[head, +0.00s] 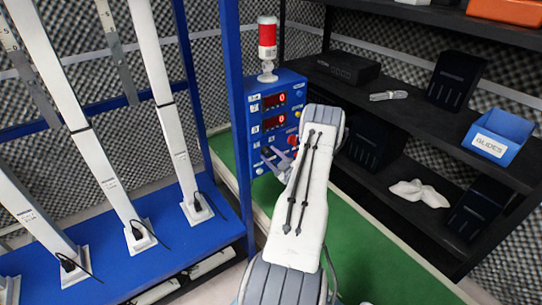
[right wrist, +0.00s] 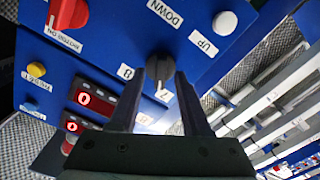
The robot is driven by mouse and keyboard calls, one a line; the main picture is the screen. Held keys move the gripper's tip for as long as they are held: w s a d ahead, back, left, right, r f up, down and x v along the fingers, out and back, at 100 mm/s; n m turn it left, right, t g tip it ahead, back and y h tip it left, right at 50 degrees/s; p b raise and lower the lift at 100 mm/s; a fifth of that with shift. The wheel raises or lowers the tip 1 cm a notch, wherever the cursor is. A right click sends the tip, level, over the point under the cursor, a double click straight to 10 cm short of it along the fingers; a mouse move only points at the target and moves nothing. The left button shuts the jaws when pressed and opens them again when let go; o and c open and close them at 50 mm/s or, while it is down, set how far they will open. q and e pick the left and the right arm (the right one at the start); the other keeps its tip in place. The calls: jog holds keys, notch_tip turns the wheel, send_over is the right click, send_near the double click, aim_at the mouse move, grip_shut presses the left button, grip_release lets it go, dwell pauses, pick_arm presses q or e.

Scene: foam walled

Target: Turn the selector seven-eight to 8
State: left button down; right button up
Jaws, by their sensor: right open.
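The blue control panel (head: 256,138) stands at centre in the head view, and its face (right wrist: 204,65) fills much of the right wrist view. My right gripper (head: 275,158) is open in front of the panel's lower part. In the right wrist view its two fingers (right wrist: 166,76) stand on either side of the knob, apart from each other. Which label the knob points to is unclear. My left gripper is not in view.
Near the knob are a red switch (right wrist: 68,14), a white button (right wrist: 225,22), a yellow button (right wrist: 37,68) and red digit displays (right wrist: 95,99) reading 0. A red and white signal lamp (head: 267,45) tops the panel. Black shelves (head: 430,112) stand right, a blue rack (head: 178,240) left.

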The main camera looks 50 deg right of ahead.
grip_shut()
jog(key=m+b, duration=0.1)
jog(key=m, duration=0.2)
jog(key=m+b, duration=0.1)
jog(key=m, duration=0.1)
jog(key=shift+d+m, duration=0.1)
jog(key=shift+m, duration=0.3)
jog(key=m, duration=0.6)
jog(key=shift+s+d, duration=0.1)
dwell(0.4)
